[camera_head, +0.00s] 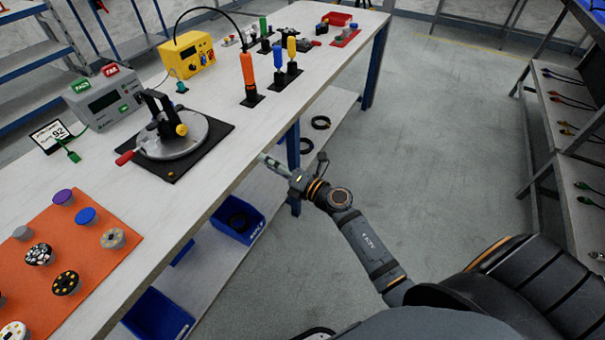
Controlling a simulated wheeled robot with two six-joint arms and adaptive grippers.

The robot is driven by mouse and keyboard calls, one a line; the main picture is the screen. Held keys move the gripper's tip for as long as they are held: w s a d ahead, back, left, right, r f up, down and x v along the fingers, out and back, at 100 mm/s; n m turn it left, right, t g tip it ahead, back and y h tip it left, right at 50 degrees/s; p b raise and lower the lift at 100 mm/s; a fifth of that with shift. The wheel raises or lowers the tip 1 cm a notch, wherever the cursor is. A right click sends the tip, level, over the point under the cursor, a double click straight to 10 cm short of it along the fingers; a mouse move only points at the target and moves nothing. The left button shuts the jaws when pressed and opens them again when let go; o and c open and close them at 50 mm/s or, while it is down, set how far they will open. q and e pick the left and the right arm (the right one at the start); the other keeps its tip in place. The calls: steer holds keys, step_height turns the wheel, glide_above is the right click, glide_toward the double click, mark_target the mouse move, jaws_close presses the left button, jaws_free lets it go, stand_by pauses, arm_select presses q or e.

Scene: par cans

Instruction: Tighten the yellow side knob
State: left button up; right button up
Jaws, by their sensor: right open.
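A round grey metal fixture (196,143) stands on a black square plate on the white workbench, with a black upright bracket on top and a red-tipped handle (125,157) at its left. A small yellow knob (181,130) sits at the fixture's right side, near the bracket. My right gripper (266,161) is open and appears empty, just off the bench's front edge. It is to the right of the fixture and apart from the knob. My left gripper does not show.
Upright screwdriver-like tools (248,75) stand farther back on the bench (225,190). A grey tester box (108,97) is left of the fixture. An orange mat (60,260) holds several round parts. Blue bins (238,218) sit on the lower shelf. The floor to the right is clear.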

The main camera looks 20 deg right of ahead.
steer(key=s+d+f+m+h+p, duration=0.1)
steer(key=d+f+m+h+p, duration=0.3)
steer(key=f+m, duration=0.4)
steer(key=shift+s+d+m+p, duration=0.3)
steer(key=shift+s+d+m, duration=0.1)
steer(key=shift+d, duration=0.1)
